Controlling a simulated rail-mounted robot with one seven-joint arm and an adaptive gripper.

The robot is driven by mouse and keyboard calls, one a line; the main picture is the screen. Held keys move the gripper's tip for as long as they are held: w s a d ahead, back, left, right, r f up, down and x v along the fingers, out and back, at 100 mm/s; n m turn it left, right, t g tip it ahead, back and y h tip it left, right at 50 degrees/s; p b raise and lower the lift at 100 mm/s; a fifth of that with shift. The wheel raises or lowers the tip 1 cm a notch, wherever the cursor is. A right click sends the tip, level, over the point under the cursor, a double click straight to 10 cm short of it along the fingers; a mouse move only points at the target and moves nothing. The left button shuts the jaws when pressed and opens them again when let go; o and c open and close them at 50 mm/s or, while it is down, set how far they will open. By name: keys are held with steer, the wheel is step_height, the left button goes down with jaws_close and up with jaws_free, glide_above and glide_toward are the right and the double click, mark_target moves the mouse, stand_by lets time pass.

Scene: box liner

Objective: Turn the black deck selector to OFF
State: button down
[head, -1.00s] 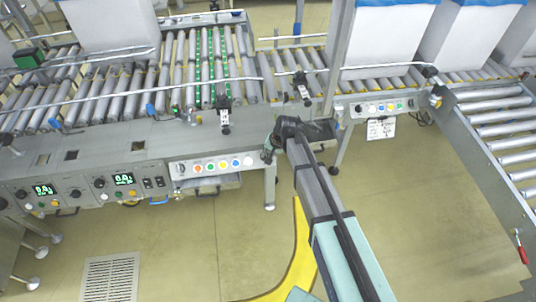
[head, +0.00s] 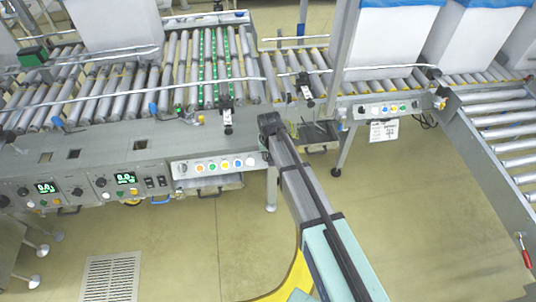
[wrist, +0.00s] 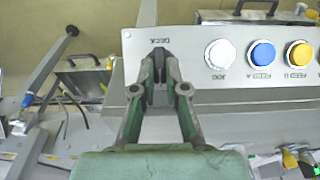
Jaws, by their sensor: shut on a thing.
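The black deck selector (wrist: 159,64) is at the end of the grey button panel, beside the label DECK, which reads upside down in the wrist view. My gripper (wrist: 159,72) is shut on it, with a fingertip on each side. The fingertips cover most of the selector, so its pointer direction and the OFF mark cannot be read.
Next to the selector are a white JOG button (wrist: 219,54), a blue FEED A button (wrist: 261,53) and a yellow button (wrist: 299,54). Roller conveyors (head: 190,70) run behind the panel. Another control panel (head: 385,109) is to the right. The floor in front is mostly clear.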

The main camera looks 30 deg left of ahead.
steer(key=shift+s+f, duration=0.1)
steer(key=shift+f, duration=0.15)
steer(key=c, duration=1.2)
jaws_free()
steer(key=shift+r, duration=0.15)
step_height(320, 180, up, 12)
steer(key=s+d, duration=0.1)
steer(key=shift+f, duration=0.2)
steer(key=shift+s, duration=0.1)
